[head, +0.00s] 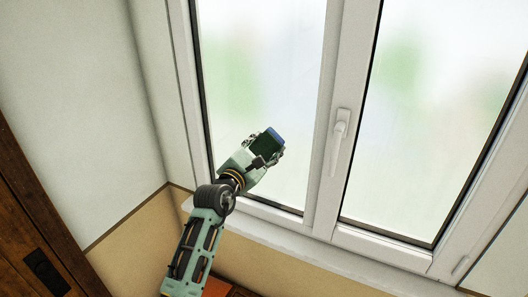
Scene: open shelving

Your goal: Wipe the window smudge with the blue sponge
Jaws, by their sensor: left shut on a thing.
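My left gripper (268,153) is shut on the blue sponge (275,133), which shows a blue edge and a dark green face. It holds the sponge in front of the lower part of the left window pane (260,60). I cannot tell whether the sponge touches the glass. No clear smudge stands out on the glass; only blurred green and pale patches show through it. The gripper and sponge hide part of the pane. My right gripper is not in view.
A white frame post with a window handle (339,130) stands right of my gripper. The white sill (300,248) runs below the window. A dark wooden piece of furniture (35,220) is at the lower left. The right pane (430,110) is clear of obstacles.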

